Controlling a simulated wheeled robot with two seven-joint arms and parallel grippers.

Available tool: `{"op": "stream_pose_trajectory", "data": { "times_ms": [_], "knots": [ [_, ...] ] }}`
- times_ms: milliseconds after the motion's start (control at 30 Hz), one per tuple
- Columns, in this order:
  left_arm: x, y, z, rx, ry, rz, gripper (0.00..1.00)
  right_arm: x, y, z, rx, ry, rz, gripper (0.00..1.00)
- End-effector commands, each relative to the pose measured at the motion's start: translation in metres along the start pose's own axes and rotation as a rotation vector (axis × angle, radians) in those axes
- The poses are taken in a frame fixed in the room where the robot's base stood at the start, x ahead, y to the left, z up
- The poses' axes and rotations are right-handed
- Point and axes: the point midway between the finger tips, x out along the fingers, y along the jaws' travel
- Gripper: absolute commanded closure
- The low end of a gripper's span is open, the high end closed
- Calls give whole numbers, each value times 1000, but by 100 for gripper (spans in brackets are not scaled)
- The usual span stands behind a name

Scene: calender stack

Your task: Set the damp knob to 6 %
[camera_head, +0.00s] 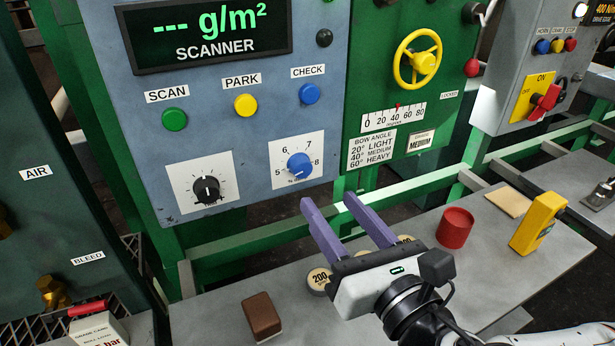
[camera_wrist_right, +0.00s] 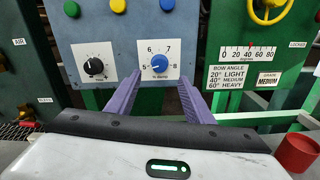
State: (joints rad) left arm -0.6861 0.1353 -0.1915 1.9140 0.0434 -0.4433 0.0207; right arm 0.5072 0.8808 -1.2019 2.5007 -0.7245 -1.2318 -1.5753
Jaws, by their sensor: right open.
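The damp knob (camera_head: 299,166) is blue and sits on a white plate (camera_head: 278,148) marked 5, 6, 7 and 8, low on the blue-grey scanner panel. It also shows in the right wrist view (camera_wrist_right: 159,63), between the fingers and beyond them. Its white mark seems to point left, near 5, but is small. My right gripper (camera_head: 328,199) is open and empty, its two purple fingers pointing toward the panel, below and in front of the knob and apart from it. My left gripper is not in view.
A black knob (camera_head: 207,189) sits left of the damp knob. Green, yellow and blue (camera_head: 309,94) buttons are above. A green rail (camera_head: 240,254) runs below the panel. On the grey bench are a brown block (camera_head: 262,316), weights (camera_head: 319,278), a red cylinder (camera_head: 455,228) and a yellow device (camera_head: 538,223).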

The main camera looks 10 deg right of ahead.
Motion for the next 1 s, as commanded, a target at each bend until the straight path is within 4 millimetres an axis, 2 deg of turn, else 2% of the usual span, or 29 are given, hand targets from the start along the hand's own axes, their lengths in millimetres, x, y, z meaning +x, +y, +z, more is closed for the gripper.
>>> {"op": "stream_pose_trajectory", "data": {
  "times_ms": [33,233,367,400,633,800,1000],
  "knots": [
    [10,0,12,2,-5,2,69,6,-1,-5,1,-7,1,52],
    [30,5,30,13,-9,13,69,29,-1,-7,3,-7,-1,52],
    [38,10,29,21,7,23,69,41,0,-6,4,-5,3,52],
    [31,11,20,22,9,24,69,50,0,0,3,-2,-1,52],
    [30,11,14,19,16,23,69,82,1,0,4,1,0,52],
    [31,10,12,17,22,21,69,90,1,-1,5,2,1,52],
    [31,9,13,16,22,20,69,91,1,-1,5,3,1,52]
  ]
}}
